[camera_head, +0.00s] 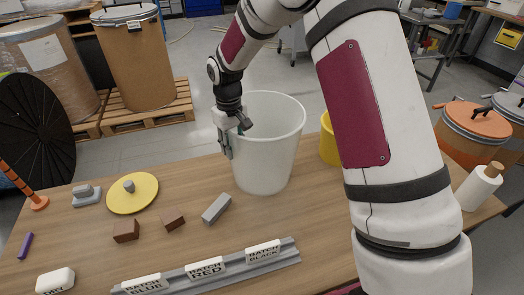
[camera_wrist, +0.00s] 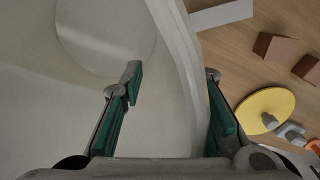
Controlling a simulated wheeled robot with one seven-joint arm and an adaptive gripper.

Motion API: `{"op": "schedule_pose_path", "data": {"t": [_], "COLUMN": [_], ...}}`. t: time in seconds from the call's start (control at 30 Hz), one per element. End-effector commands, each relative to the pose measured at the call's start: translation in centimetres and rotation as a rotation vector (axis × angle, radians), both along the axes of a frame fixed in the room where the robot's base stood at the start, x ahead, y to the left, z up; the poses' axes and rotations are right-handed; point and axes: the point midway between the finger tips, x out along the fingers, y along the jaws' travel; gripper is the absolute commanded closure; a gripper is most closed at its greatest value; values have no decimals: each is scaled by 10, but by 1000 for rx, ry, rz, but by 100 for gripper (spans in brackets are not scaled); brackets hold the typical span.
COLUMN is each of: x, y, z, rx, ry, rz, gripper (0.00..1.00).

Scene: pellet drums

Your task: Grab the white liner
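The white liner (camera_head: 264,165) is a tall, translucent, open-topped tub standing upright on the table. My gripper (camera_head: 231,138) is at the left part of its rim, pointing down. In the wrist view the liner's wall (camera_wrist: 178,60) runs between the two fingers of my gripper (camera_wrist: 172,88). One finger is inside the liner and the other is outside. The fingers are spread, with a visible gap between the inner finger and the wall. The liner looks empty, and its round floor shows in the wrist view.
On the table (camera_head: 200,235) are a yellow lid (camera_head: 133,193), brown blocks (camera_head: 126,231), a grey block (camera_head: 216,209) and a rail (camera_head: 215,268) with batch labels. A yellow container (camera_head: 330,140) stands behind the liner to the right. Drums on pallets (camera_head: 136,60) stand beyond.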

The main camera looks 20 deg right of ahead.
Motion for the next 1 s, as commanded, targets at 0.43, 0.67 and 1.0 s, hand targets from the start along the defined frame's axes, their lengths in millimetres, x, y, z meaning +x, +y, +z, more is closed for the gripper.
{"op": "schedule_pose_path", "data": {"t": [0.43,0.67,1.0], "x": [0,0,0], "y": [0,0,1], "z": [-5,-4,-5], "rx": [0,0,1], "ry": [0,0,1], "rz": [0,0,0], "gripper": [71,87,100]}}
